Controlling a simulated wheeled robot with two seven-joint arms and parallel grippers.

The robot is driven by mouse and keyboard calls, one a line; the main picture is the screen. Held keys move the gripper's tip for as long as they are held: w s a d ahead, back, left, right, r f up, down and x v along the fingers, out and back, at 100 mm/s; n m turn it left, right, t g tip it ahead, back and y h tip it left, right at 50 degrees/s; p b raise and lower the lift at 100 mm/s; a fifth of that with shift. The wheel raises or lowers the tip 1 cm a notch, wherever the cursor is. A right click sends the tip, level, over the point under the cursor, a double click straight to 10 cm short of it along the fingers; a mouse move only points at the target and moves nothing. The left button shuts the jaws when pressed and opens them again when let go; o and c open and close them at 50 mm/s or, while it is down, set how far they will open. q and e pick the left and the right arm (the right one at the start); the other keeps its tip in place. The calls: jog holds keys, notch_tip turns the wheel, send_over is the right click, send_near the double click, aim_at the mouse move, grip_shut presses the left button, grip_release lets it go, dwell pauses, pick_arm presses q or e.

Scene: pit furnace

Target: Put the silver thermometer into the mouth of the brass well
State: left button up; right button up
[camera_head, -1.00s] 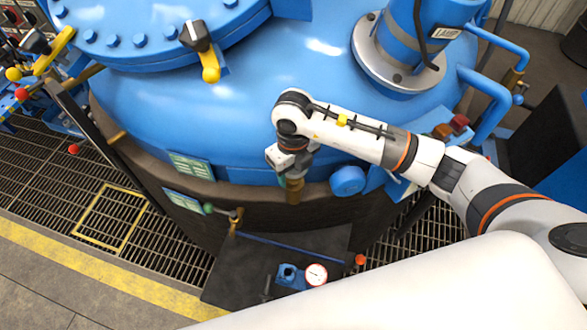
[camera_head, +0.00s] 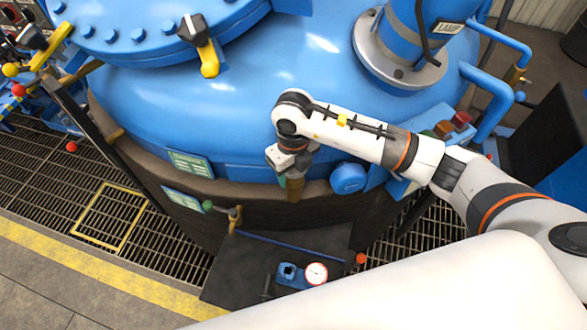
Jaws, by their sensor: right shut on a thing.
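My right gripper (camera_head: 291,172) points down at the front rim of the blue vessel. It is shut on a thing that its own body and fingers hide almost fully. I take this for the silver thermometer, though no silver part shows clearly. A brownish brass cylinder (camera_head: 295,188), seemingly the brass well, shows right at and below the fingertips. Its mouth is hidden by the gripper, so I cannot tell whether the thermometer is inside it or above it. My left gripper is not in view.
The blue vessel (camera_head: 230,110) fills the middle. A blue stub (camera_head: 348,178) stands out right of the gripper. Below is a dark shelf (camera_head: 235,285) with a white dial gauge (camera_head: 316,273). A small valve (camera_head: 235,216) sits left of it. Floor grating (camera_head: 60,180) lies at left.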

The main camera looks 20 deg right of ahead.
jog(key=shift+f, duration=0.2)
jog(key=o, duration=1.1)
notch_tip(320, 180, up, 11)
jog(key=shift+w+f+b, duration=0.1)
jog(key=shift+f+b, duration=0.05)
jog(key=shift+b, duration=1)
jog(key=shift+r, duration=0.65)
jog(key=shift+f, duration=0.1)
